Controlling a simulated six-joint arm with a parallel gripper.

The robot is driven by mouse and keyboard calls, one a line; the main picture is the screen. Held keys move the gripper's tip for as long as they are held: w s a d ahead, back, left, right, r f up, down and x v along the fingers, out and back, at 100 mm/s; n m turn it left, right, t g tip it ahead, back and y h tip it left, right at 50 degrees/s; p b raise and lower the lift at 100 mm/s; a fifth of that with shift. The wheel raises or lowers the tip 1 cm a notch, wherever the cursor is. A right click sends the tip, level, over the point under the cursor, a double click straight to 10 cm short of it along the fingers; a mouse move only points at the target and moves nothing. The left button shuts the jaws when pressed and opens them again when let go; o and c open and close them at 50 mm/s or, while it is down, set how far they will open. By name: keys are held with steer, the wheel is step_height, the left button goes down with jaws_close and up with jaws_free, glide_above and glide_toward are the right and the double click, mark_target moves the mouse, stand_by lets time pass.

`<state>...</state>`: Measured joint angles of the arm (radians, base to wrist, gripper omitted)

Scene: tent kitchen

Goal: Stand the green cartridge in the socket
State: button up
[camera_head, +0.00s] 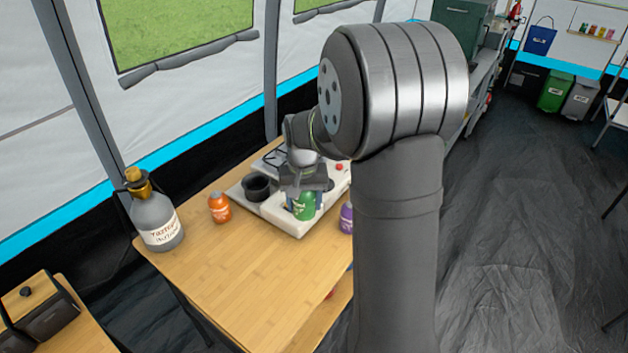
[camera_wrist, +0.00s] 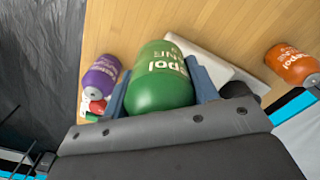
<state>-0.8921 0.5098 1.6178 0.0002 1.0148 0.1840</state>
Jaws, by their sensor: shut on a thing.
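The green cartridge (camera_head: 304,207) is held between the fingers of my gripper (camera_head: 304,188), roughly upright, over the front part of a white stove-like base (camera_head: 290,229). I cannot tell whether its bottom touches the base. In the wrist view the green cartridge (camera_wrist: 160,80) fills the space between the two blue-grey fingers (camera_wrist: 162,92). A round black cup (camera_head: 257,187), which looks like the socket, stands on the left of the base, left of the cartridge and apart from it. In the wrist view only a dark bit of it (camera_wrist: 238,90) shows, mostly hidden by the gripper.
An orange cartridge (camera_head: 219,207) stands left of the base, and a purple one (camera_head: 346,217) stands at its right, partly behind my arm. A grey bottle (camera_head: 158,220) stands at the table's left edge. The wooden table (camera_head: 240,275) is clear in front.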

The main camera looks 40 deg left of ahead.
steer(key=s+a+f, duration=0.2)
steer(key=a, duration=0.1)
steer(key=s+a+f, duration=0.2)
steer(key=a, duration=0.2)
steer(key=s+a+f, duration=0.2)
steer(key=a+f, duration=0.1)
steer(key=shift+s+a, duration=0.2)
steer(key=shift+s, duration=0.05)
steer(key=shift+f, duration=2)
steer(key=o, duration=0.8)
steer(key=shift+f, duration=0.15)
steer(key=shift+c, duration=0.2)
steer(key=o, duration=0.4)
steer(key=shift+c, duration=0.2)
step_height(320, 180, up, 12)
steer(key=shift+f, duration=0.15)
steer(key=shift+r, duration=0.35)
steer(key=shift+c, duration=1.2)
